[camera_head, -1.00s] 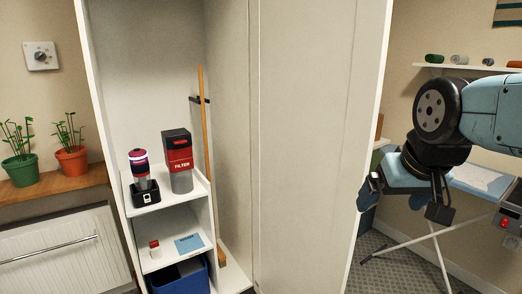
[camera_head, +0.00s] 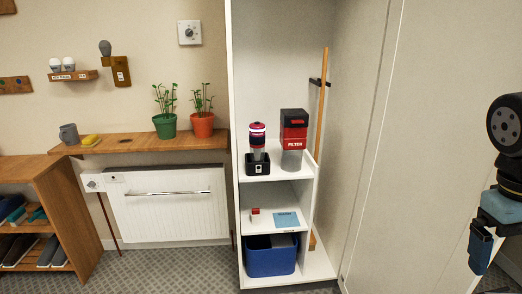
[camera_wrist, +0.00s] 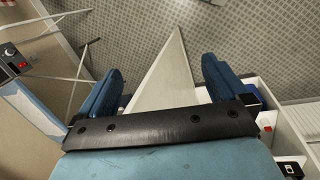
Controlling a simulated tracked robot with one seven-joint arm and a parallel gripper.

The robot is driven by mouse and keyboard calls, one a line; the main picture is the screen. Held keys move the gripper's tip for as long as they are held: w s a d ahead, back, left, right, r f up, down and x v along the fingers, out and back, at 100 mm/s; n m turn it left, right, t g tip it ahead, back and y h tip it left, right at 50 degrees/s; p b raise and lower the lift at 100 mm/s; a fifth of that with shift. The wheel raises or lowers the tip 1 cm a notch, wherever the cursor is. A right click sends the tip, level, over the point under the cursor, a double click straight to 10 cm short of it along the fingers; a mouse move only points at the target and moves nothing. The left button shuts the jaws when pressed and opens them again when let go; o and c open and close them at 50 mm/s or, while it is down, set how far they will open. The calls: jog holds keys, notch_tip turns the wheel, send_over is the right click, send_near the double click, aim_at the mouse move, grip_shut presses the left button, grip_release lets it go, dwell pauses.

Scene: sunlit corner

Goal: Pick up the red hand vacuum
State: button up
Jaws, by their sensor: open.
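The red hand vacuum (camera_head: 257,134) looks like the slim upright red and dark body with a pale band, standing in a black dock (camera_head: 257,164) on the cabinet's upper shelf. To its right stands a larger red and black canister (camera_head: 294,130) marked FILTER, with a grey, clear-looking lower part. My gripper (camera_head: 484,240) is far to the right of both, beyond the cabinet's open door. In the wrist view my gripper (camera_wrist: 160,88) has its two blue fingers wide apart, with nothing held between them.
The white cabinet (camera_head: 234,200) is open, its tall door (camera_head: 400,150) between the shelves and my arm. A blue bin (camera_head: 270,262) sits at the bottom. A broom handle (camera_head: 321,110) leans inside. Left are a radiator (camera_head: 165,215) and potted plants (camera_head: 202,124). Floor shows in front.

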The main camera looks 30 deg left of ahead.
jog(key=w+a+f+n+t+y, duration=0.1)
jog(key=w+a+t+y, duration=0.1)
jog(key=w+a, duration=0.75)
jog(key=w+a+n+t+y, duration=0.1)
jog(key=w+a+n+t, duration=0.15)
jog(key=w+a, duration=0.7)
jog(key=w+a+f+n+t+y, duration=0.1)
jog(key=w+a+t+y, duration=0.2)
jog(key=w, duration=1.1)
jog(key=n+y, duration=0.5)
jog(key=y, duration=0.8)
send_near(255, 133)
jog(key=w+f, duration=0.2)
jog(key=w, duration=0.1)
jog(key=shift+m+g, duration=0.25)
jog(key=x, duration=1.2)
jog(key=shift+w+a+r, duration=0.15)
jog(key=shift+w+a, duration=0.1)
jog(key=shift+w, duration=0.1)
